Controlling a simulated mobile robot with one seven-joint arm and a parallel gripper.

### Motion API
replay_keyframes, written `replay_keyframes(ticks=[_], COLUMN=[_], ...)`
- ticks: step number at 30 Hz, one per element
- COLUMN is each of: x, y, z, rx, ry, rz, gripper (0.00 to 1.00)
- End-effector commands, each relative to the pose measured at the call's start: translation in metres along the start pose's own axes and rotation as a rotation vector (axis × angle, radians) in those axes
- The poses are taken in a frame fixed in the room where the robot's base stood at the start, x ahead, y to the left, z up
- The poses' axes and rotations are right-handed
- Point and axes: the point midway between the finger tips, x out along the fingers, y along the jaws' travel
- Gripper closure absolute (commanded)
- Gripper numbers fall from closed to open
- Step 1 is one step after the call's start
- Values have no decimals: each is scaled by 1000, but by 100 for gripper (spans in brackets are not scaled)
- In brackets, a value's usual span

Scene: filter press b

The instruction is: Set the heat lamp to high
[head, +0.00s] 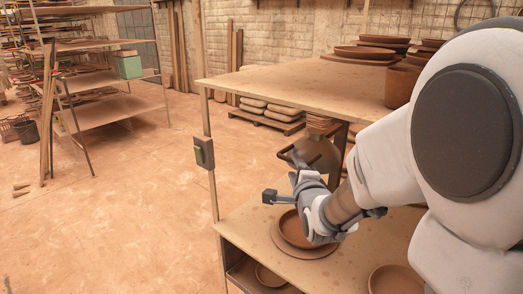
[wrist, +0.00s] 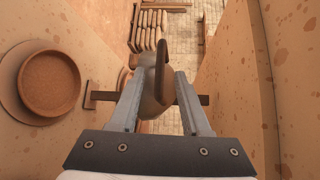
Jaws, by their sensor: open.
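A rounded grey-brown body that looks like the heat lamp (head: 320,153) hangs under the top shelf in the head view, with a dark curved handle on its left. My gripper (head: 303,174) is just below and left of it, pointing away from the head camera. In the wrist view my gripper (wrist: 158,76) is open, its two fingers apart. The lamp's grey body (wrist: 150,104) and brown curved handle (wrist: 159,68) show between and beyond them. I cannot tell whether the fingers touch it. No setting marks are legible.
The lower shelf (head: 246,231) holds terracotta dishes (head: 296,229); the top shelf (head: 270,84) holds stacked plates and a pot (head: 401,86).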

Motion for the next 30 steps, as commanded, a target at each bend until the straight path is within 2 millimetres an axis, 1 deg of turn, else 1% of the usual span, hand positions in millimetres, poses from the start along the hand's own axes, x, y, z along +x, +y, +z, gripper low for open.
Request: replay_keyframes(ticks=[1,6,12,17,24,26,30], x=[9,32,50,55,55,55,55], y=[0,0,0,0,0,0,0], z=[0,0,0,0,0,0,0], rx=[0,-1,-1,0,0,0,0], ry=[0,0,0,0,0,0,0], rz=[2,1,1,0,0,0,0], gripper=[53,53,53,53,53,62,87])
